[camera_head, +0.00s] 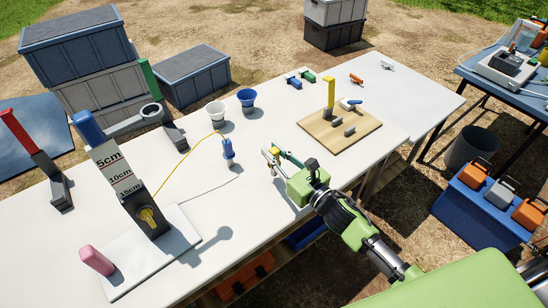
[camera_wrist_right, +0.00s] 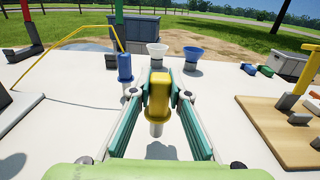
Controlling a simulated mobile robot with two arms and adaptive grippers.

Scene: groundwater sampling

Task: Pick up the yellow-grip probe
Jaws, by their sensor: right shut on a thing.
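The yellow-grip probe (camera_wrist_right: 159,95) is upright between the teal fingers of my right gripper (camera_wrist_right: 159,84) in the right wrist view. Its pale metal lower end points down, with a shadow on the white table beneath it. It appears a little above the table. My left gripper is not in view.
A blue-grip probe (camera_head: 228,149) with a yellow cable stands left of my right gripper. White (camera_head: 216,111) and blue (camera_head: 246,99) cups stand behind. A wooden board (camera_head: 360,139) with a yellow post is to the right. A depth-marked stand (camera_head: 115,172) is at left.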

